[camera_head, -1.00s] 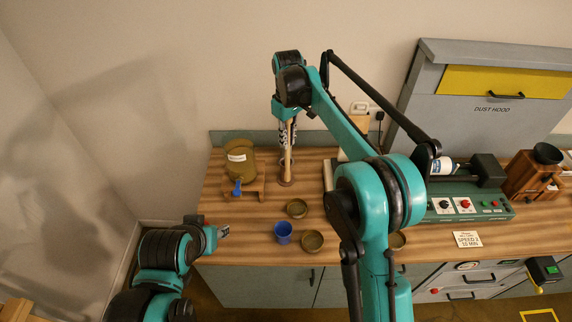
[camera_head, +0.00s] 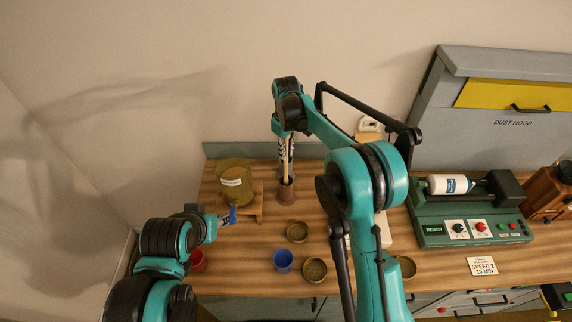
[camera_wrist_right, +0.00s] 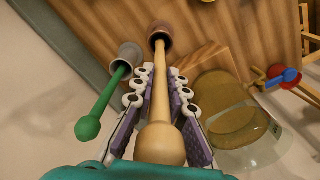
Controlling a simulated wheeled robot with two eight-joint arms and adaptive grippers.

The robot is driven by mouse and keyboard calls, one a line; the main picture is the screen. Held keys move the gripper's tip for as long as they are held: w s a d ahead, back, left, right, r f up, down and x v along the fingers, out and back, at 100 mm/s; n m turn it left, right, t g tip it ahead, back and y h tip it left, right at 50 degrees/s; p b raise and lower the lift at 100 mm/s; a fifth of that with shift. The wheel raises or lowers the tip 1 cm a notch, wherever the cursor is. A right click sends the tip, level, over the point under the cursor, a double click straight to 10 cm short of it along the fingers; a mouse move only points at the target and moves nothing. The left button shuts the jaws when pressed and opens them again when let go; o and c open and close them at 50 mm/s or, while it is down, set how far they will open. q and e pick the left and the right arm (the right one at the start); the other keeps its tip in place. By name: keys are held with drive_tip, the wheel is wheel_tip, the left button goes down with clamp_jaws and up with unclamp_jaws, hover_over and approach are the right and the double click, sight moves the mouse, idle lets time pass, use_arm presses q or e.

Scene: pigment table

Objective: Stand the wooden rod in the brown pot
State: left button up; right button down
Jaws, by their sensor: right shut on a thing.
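The wooden rod (camera_wrist_right: 160,95) is pale, with a round knob at its near end. My right gripper (camera_wrist_right: 160,88) is shut on it, a finger on each side. In the head view the rod (camera_head: 286,166) stands nearly upright under my right gripper (camera_head: 285,150). Its lower end is inside the mouth of the brown pot (camera_head: 286,194), which also shows in the wrist view (camera_wrist_right: 160,43). I cannot tell if it touches the bottom. My left gripper (camera_head: 224,219) is by the jar's blue tap, small and partly hidden; its jaws are unclear.
An amber jar (camera_head: 235,180) on a wooden stand is left of the pot. A grey pot (camera_wrist_right: 130,55) with a green pestle is beside the brown pot. A blue cup (camera_head: 283,261), a red cup (camera_head: 197,261) and shallow bowls (camera_head: 297,232) are in front. A green machine (camera_head: 470,225) is right.

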sight(286, 162)
wheel_tip(286, 162, down, 6)
drive_tip(key=shift+f, duration=0.25)
drive_tip(key=shift+s, duration=0.1)
drive_tip(key=shift+f, duration=0.2)
drive_tip(key=c, duration=1.5)
unclamp_jaws()
drive_tip(key=shift+c, duration=0.2)
drive_tip(key=shift+r, duration=0.15)
